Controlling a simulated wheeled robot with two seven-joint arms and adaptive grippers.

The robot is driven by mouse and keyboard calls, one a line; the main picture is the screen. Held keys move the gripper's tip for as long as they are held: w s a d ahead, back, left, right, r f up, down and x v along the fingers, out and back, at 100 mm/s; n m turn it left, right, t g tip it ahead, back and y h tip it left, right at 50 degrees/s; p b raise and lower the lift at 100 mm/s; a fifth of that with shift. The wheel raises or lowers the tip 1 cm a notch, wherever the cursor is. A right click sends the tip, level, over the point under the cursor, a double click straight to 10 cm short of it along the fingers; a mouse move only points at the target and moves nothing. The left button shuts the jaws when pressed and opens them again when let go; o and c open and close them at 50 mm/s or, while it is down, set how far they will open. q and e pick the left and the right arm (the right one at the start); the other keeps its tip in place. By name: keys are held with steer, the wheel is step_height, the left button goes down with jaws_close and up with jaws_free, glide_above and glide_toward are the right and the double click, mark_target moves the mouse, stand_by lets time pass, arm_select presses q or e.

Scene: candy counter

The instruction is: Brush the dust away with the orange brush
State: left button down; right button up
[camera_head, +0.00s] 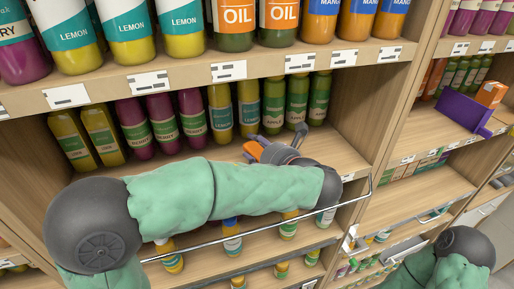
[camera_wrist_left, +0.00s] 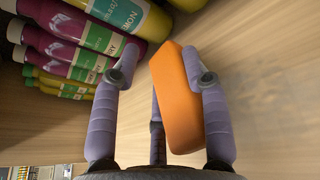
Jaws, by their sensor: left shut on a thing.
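My left gripper (camera_head: 266,150) is inside the middle shelf, in front of the bottles. It is shut on the orange brush (camera_head: 254,149), of which only a small part shows in the head view. In the left wrist view the brush (camera_wrist_left: 178,100) is an orange block, tilted, between the purple-grey fingers of the left gripper (camera_wrist_left: 166,68). I cannot make out any bristles or dust on the shelf board (camera_head: 335,148). My right gripper is out of view; only part of my right arm shows at the bottom right.
Yellow, dark red and green bottles line the back of the middle shelf, with a green apple bottle (camera_head: 296,98) close behind the gripper. A metal rail (camera_head: 353,203) runs along the front. The shelf's right side is bare. A purple object (camera_head: 464,110) sits on the right-hand shelf.

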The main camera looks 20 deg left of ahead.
arm_select(q)
steer(key=shift+w, duration=0.1)
steer(key=shift+f+b, duration=0.3)
steer(key=shift+f, duration=0.7)
stand_by(0.8)
